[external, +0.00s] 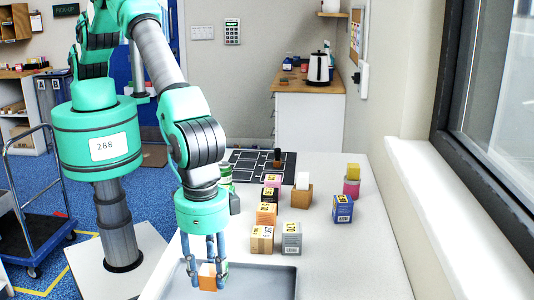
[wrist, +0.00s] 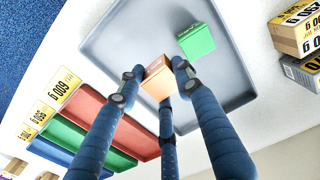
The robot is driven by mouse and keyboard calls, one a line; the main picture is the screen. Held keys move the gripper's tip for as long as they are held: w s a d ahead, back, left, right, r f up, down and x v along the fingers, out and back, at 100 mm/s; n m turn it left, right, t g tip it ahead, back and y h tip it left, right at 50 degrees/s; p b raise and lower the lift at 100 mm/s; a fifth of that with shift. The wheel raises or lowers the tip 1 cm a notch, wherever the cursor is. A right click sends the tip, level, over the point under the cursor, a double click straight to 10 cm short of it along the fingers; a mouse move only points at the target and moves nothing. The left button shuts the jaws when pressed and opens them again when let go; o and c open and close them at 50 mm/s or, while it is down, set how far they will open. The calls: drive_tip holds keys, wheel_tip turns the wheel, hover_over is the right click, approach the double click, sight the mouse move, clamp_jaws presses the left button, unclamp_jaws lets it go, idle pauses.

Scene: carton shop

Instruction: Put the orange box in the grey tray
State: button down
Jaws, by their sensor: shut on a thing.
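The orange box (external: 208,278) is held between the fingers of my gripper (external: 215,268), over the grey tray (external: 262,280) at the bottom of the external view. In the wrist view the orange box (wrist: 157,82) sits between the fingertips (wrist: 155,75), with the grey tray (wrist: 112,40) behind it. I cannot tell whether the box touches the tray floor. A green box (wrist: 197,41) lies in the tray beside the orange one; in the external view it is mostly hidden behind my fingers.
Red (wrist: 100,108) and green (wrist: 92,135) trays lie beside the grey one in the wrist view. Brown (external: 262,240) and grey (external: 291,239) cartons stand just beyond the tray, with more boxes behind. A blue box (external: 342,209) stands right. The table's front right is clear.

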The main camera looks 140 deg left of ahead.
drive_tip(key=shift+w+d+f, duration=0.1)
drive_tip(key=shift+w+f, duration=0.05)
drive_tip(key=shift+w, duration=1.75)
drive_tip(key=shift+f, duration=0.15)
drive_tip(key=shift+f, duration=1.6)
drive_tip(key=shift+f, duration=0.1)
drive_tip(key=c, duration=1.2)
unclamp_jaws()
drive_tip(key=shift+r, duration=6.1)
drive_tip(key=shift+r, duration=0.1)
